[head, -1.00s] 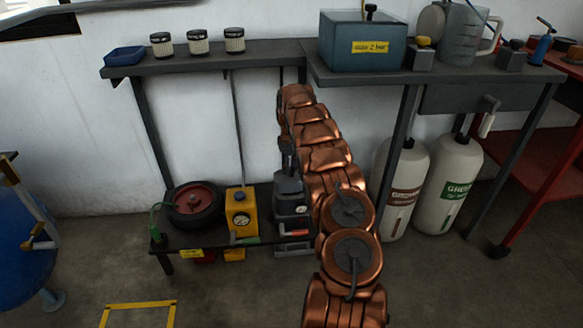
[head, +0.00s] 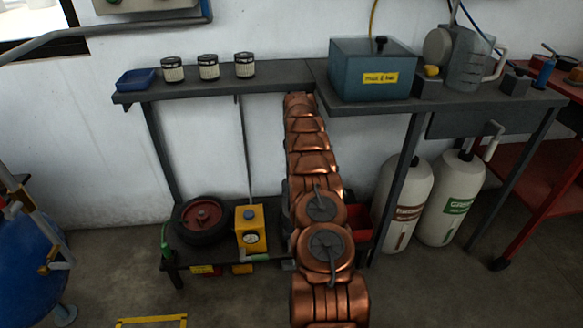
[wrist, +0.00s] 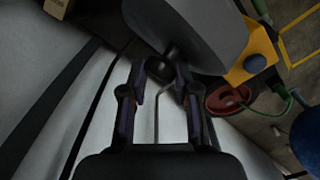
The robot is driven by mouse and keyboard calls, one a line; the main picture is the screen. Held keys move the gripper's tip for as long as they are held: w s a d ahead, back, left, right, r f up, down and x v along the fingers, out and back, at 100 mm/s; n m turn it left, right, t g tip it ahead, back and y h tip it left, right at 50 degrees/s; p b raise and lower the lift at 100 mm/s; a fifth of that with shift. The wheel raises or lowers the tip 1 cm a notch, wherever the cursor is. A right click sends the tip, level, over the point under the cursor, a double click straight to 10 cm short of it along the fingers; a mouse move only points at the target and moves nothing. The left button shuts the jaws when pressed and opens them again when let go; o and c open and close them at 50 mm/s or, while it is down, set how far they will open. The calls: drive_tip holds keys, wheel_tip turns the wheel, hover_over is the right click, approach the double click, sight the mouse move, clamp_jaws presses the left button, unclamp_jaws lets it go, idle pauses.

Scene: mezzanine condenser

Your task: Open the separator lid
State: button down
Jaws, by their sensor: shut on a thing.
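My gripper (wrist: 162,88) shows in the wrist view with its fingers around a dark rounded knob (wrist: 163,68). The knob sits against a large smooth grey body (wrist: 195,28) that fills the top middle of that view. I cannot tell for sure whether this is the separator lid, or whether it is raised. In the head view my copper-coloured arm hides my gripper and most of the grey unit on the lower shelf. No thing in view is legibly marked as the separator.
A blue-grey box (head: 352,80) with a knobbed lid stands on the bench. The lower shelf holds a red-hubbed wheel (head: 203,218) and a yellow unit (head: 251,232). A red bin (head: 362,218) is right of my arm, near two white bottles (head: 404,195). Filters (head: 208,68) line the upper shelf.

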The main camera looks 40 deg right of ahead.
drive_tip(key=shift+s+d+f, duration=0.1)
drive_tip(key=shift+s+d, duration=0.3)
drive_tip(key=shift+d, duration=0.3)
drive_tip(key=c, duration=0.9)
unclamp_jaws()
drive_tip(key=shift+o, duration=0.4)
drive_tip(key=shift+w+a, duration=0.25)
drive_tip(key=shift+a, duration=0.05)
